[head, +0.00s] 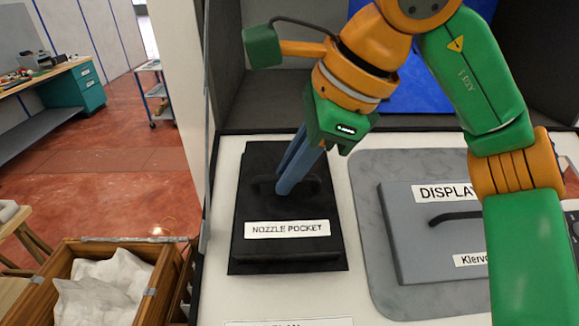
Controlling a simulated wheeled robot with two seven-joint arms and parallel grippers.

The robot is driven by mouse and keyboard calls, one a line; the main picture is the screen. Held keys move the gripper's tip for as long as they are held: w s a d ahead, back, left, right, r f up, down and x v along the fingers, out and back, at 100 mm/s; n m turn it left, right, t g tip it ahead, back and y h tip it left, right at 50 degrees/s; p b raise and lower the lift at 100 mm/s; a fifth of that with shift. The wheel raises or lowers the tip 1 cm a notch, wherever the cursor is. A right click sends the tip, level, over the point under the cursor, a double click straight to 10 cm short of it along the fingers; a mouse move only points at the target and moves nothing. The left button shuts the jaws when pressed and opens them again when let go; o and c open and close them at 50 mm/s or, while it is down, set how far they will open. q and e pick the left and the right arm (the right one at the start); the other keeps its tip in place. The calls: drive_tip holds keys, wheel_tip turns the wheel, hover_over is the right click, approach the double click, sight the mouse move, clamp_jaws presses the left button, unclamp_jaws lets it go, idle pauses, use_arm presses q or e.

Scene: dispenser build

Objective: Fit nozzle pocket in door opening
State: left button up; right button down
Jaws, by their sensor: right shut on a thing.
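The nozzle pocket (286,251) is a black panel with a white label reading NOZZLE POCKET. It lies on the white work surface in the middle of the head view. My right gripper (285,186) reaches down from above and is shut on the black handle on the panel's upper half. The pocket appears to lie flat on the surface. My left gripper is not in view. I cannot make out the door opening for certain in this view.
A grey panel labelled DISPLAY (420,270) with a black handle lies on a grey mat (370,200) to the right, partly behind my arm. A wooden crate (80,285) with white bags stands lower left. A workbench (60,85) and cart (153,95) stand further off.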

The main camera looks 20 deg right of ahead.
drive_tip(key=shift+w+f+b, duration=0.1)
drive_tip(key=shift+f+b, duration=0.3)
drive_tip(key=shift+f, duration=0.2)
idle(0.6)
drive_tip(key=shift+w+d+f, duration=0.1)
idle(0.4)
drive_tip(key=c, duration=0.8)
unclamp_jaws()
drive_tip(key=shift+c, duration=0.2)
drive_tip(key=shift+o, duration=0.3)
drive_tip(key=o, duration=0.4)
